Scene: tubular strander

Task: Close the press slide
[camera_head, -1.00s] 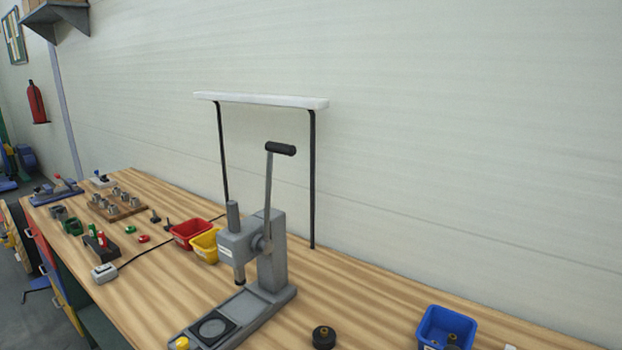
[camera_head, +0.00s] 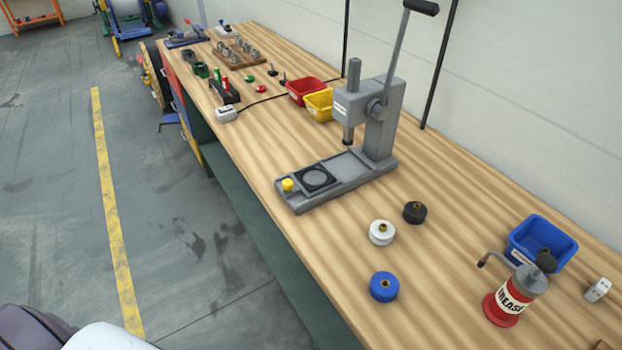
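A grey arbor press (camera_head: 378,118) stands on the wooden workbench, its long lever with a black handle (camera_head: 421,7) raised. Its base (camera_head: 345,172) reaches toward the bench's front edge. On the base lies the slide, a dark plate with a round recess (camera_head: 316,179), near the front end and out from under the ram (camera_head: 348,135). A yellow knob (camera_head: 287,185) sits at the front end of the base. Neither of my grippers is in view.
A white (camera_head: 381,232), a black (camera_head: 414,212) and a blue round part (camera_head: 384,287) lie right of the press. A blue bin (camera_head: 542,241) and red grease can (camera_head: 507,302) stand farther right. Red (camera_head: 306,91) and yellow bins (camera_head: 319,105) stand behind left. Open floor lies left.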

